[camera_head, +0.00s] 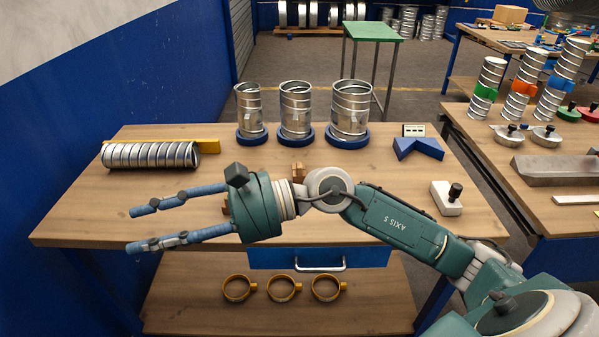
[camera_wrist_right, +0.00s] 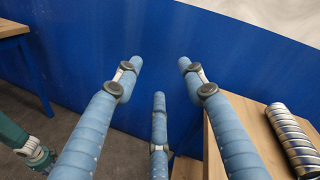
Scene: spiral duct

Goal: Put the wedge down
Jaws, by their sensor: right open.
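My right gripper (camera_head: 133,229) is open and empty over the front left of the wooden table. Its spread blue fingers also show in the right wrist view (camera_wrist_right: 159,72), with nothing between them. A small brown wooden piece (camera_head: 298,171) shows behind my right wrist, partly hidden; I cannot tell whether it is the wedge. A flat yellow piece (camera_head: 208,145) lies behind the right end of the ribbed spiral duct (camera_head: 150,155), at the table's left. The duct also shows in the right wrist view (camera_wrist_right: 292,138).
Three metal duct pieces (camera_head: 296,110) stand on blue bases at the table's back. A blue notched block (camera_head: 418,148) and a white block with a black knob (camera_head: 447,198) are at the right. Yellow rings (camera_head: 284,288) lie on the lower shelf. A blue wall (camera_head: 90,90) borders the left.

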